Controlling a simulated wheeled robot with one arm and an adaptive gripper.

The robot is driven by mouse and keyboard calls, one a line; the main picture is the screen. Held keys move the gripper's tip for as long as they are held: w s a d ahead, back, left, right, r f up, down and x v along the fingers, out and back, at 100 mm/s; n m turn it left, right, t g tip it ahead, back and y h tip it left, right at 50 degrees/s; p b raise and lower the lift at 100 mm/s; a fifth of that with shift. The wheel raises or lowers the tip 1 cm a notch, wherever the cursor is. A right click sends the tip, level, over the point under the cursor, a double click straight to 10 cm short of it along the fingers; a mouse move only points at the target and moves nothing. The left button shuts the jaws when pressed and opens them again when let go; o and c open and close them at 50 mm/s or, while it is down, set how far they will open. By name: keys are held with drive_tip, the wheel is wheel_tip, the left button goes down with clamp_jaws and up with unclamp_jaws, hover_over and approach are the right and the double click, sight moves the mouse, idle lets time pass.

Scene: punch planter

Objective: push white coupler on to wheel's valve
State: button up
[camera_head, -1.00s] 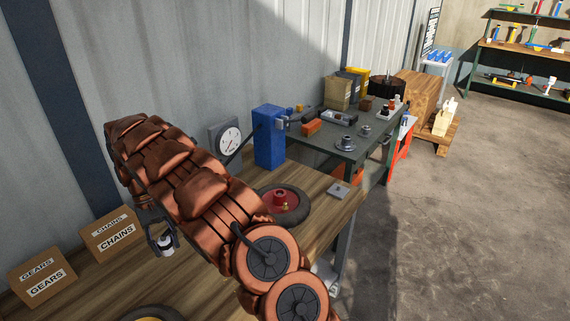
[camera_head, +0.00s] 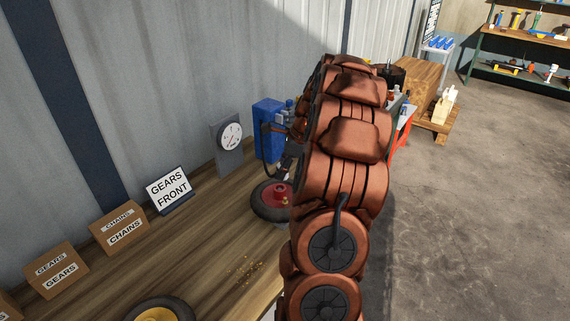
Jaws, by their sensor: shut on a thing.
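The wheel with a red hub and black tire (camera_head: 262,211) lies flat on the wooden bench, its right side hidden behind my arm. A small yellowish valve (camera_head: 285,201) stands up at the hub's right side. My gripper (camera_head: 284,172) shows only as a small dark shape just above the wheel's far side, mostly covered by my arm. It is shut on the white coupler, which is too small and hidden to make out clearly. I cannot tell whether the coupler touches the valve.
A blue box (camera_head: 268,115) and a round gauge (camera_head: 230,136) stand behind the wheel. A yellow-hubbed wheel (camera_head: 158,312) lies in front. The bench middle is clear apart from small brown bits.

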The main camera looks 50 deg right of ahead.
drive_tip(key=shift+s+d+m, duration=0.3)
drive_tip(key=shift+s+d, duration=0.05)
drive_tip(key=shift+d, duration=0.05)
drive_tip(key=shift+f+b, duration=1.6)
drive_tip(key=shift+f, duration=2.1)
drive_tip(key=shift+w+a+f+p, duration=0.1)
drive_tip(key=shift+f+p, duration=0.2)
drive_tip(key=shift+f, duration=0.8)
drive_tip(key=shift+r, duration=0.2)
drive_tip(key=shift+r+p, duration=1.1)
drive_tip(key=shift+r, duration=0.25)
drive_tip(key=shift+f, duration=1.6)
drive_tip(key=shift+r, duration=0.15)
drive_tip(key=shift+r+p, duration=0.85)
drive_tip(key=shift+r, duration=0.55)
